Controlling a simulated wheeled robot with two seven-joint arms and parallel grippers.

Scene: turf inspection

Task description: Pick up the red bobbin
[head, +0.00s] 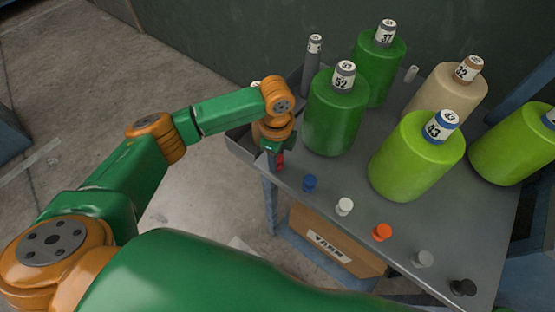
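The red bobbin (281,161) shows as a small patch of red at the left front edge of the grey table (300,195). My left gripper (276,158) points down right at it and covers most of it. The fingers are small and dark here, so I cannot tell whether they are open or closed around the bobbin. The bobbin's base is hard to make out. My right gripper is not in view.
Along the table's front edge stand a blue bobbin (310,183), a white one (345,206), an orange-red one (382,232), a grey one (422,259) and a black one (462,287). Large spools, including a dark green one (335,120), stand behind. A cardboard box (335,240) sits below.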

